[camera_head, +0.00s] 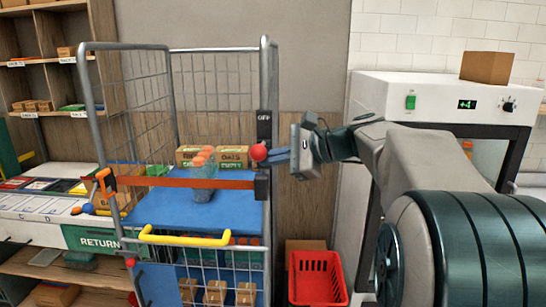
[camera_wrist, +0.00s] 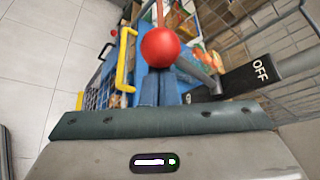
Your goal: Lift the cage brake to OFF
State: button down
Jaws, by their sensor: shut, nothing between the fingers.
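The cage brake shows as a red ball knob (camera_head: 258,152) on the right front post of the wire cage (camera_head: 268,85). A dark plate marked OFF (camera_head: 264,125) rises above the knob, and a dark part of it continues below. In the wrist view the red knob (camera_wrist: 160,47) sits at the end of a short grey lever (camera_wrist: 198,75) beside the OFF plate (camera_wrist: 262,70). My gripper (camera_head: 268,155) is shut and empty, pointing left at the knob. Its blue fingertips (camera_wrist: 160,76) lie right at the knob; I cannot tell whether they touch.
The cage holds a blue shelf (camera_head: 155,212), cartons (camera_head: 233,155) and an orange strap (camera_head: 185,183). A yellow handle (camera_head: 185,240) juts out in front. A red basket (camera_head: 316,278) stands on the floor below my arm. A white machine (camera_head: 440,97) stands behind my arm.

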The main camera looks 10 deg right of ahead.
jog(key=shift+w+d+r+p, duration=0.1)
jog(key=shift+w+r+p, duration=0.15)
jog(key=shift+r+p, duration=0.55)
jog(key=shift+w+d+r+p, duration=0.1)
jog(key=shift+w+r+p, duration=0.15)
jog(key=shift+r, duration=0.95)
jog(key=shift+r, duration=0.2)
jog(key=shift+f, duration=0.15)
notch_tip(320, 180, down, 5)
jog(key=b, duration=0.4)
jog(key=s+d+r, duration=0.3)
jog(key=d+r, duration=0.2)
jog(key=d, duration=0.4)
jog(key=shift+r, duration=0.4)
jog(key=shift+a, duration=0.1)
